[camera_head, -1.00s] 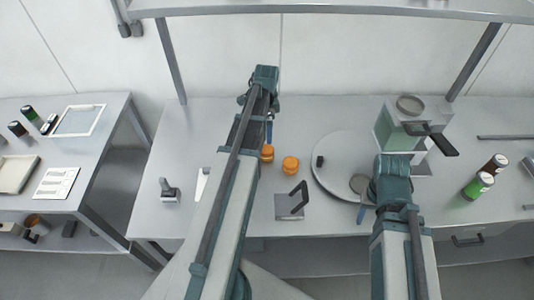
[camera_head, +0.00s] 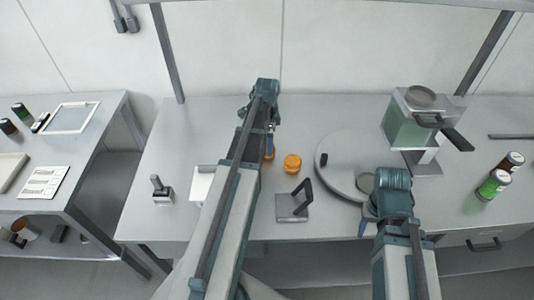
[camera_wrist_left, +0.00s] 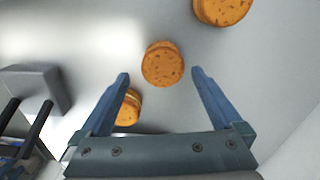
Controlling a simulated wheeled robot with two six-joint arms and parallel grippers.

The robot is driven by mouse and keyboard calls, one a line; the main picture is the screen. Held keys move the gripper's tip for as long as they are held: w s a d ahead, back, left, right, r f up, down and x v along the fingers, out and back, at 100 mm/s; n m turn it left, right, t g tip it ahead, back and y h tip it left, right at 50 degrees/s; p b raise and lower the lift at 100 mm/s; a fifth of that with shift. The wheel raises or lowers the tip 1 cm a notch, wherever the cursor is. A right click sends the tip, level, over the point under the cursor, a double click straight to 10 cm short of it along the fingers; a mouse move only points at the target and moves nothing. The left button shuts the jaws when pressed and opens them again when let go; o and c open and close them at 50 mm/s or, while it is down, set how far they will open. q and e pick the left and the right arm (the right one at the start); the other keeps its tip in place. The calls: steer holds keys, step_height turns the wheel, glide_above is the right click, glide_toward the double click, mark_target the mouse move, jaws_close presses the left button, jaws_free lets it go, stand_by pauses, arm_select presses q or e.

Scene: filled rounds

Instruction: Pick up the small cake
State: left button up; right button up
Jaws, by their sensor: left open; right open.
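Small round orange-brown cakes lie on the grey table. One cake (camera_head: 292,163) is in clear view in the head view; another (camera_head: 268,154) is partly hidden by my left arm. The left wrist view shows three: one cake (camera_wrist_left: 162,63) beyond and between the fingertips, one (camera_wrist_left: 222,9) cut off at the top edge, and one (camera_wrist_left: 128,108) partly behind the left finger. My left gripper (camera_wrist_left: 160,76) is open and empty, above the cakes. My right gripper (camera_head: 366,224) is open, near the table's front edge by the round grey plate; its fingers are partly hidden.
A round grey plate (camera_head: 338,177) lies right of the cakes. A grey block with a dark handle (camera_head: 292,207) stands in front of them. A greenish machine (camera_head: 410,125) stands at the back right, jars (camera_head: 494,184) at far right. A small handled tool (camera_head: 162,192) stands left.

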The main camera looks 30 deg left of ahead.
arm_select(q)
steer(key=f+b, duration=0.4)
steer(key=f, duration=0.1)
steer(key=shift+w+a, duration=0.15)
steer(key=shift+w, duration=0.05)
steer(key=shift+r, duration=0.15)
steer(key=c, duration=0.8)
steer(key=shift+o, duration=0.2)
steer(key=shift+r, duration=0.1)
step_height(320, 180, up, 10)
steer(key=p, duration=1)
